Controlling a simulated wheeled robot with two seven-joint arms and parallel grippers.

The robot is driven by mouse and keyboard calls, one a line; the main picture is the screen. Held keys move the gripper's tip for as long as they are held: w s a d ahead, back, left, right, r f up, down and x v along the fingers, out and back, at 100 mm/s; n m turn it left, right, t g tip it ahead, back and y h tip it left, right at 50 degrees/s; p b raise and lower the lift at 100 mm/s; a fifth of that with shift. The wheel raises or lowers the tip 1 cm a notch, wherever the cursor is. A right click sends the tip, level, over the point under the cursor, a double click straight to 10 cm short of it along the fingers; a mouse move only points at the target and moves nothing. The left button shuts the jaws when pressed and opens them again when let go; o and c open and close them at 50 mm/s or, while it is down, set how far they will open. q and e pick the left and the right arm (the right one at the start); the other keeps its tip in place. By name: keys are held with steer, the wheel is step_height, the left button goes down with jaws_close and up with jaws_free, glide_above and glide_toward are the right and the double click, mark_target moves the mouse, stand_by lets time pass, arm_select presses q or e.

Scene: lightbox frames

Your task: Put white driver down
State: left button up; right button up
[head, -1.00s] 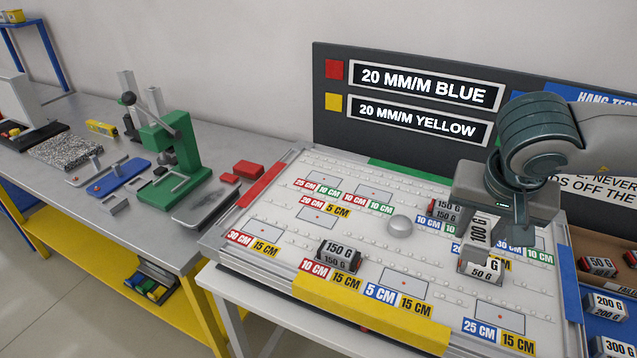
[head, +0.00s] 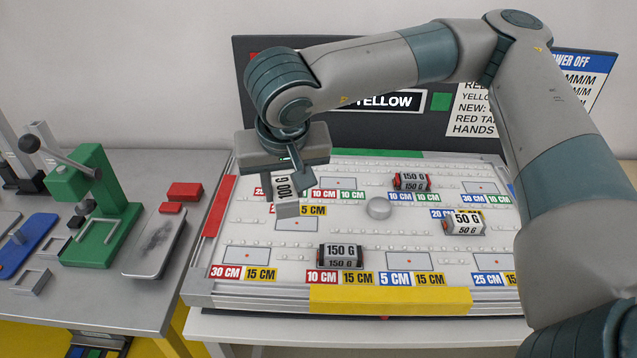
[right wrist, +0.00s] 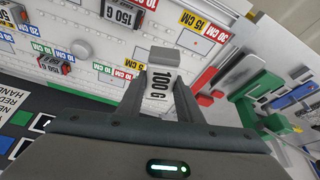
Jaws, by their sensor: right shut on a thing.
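My right gripper (head: 290,172) is shut on a grey-white block marked 100 G (head: 287,209). It holds the block over the upper left part of the white board (head: 378,284), hiding part of the labels behind. Whether the block touches the board I cannot tell. In the right wrist view the 100 G block (right wrist: 160,92) sits between the two fingers of the gripper (right wrist: 162,84). My left gripper is not in view.
On the board stand a 150 G block (head: 341,256), another 150 G block (head: 411,181), a 50 G block (head: 465,223) and a round grey knob (head: 378,208). A yellow bar (head: 390,301) lines the front edge. A green press (head: 98,205) stands on the left bench.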

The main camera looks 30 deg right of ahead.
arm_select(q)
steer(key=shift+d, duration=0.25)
arm_select(e)
steer(key=shift+d, duration=0.1)
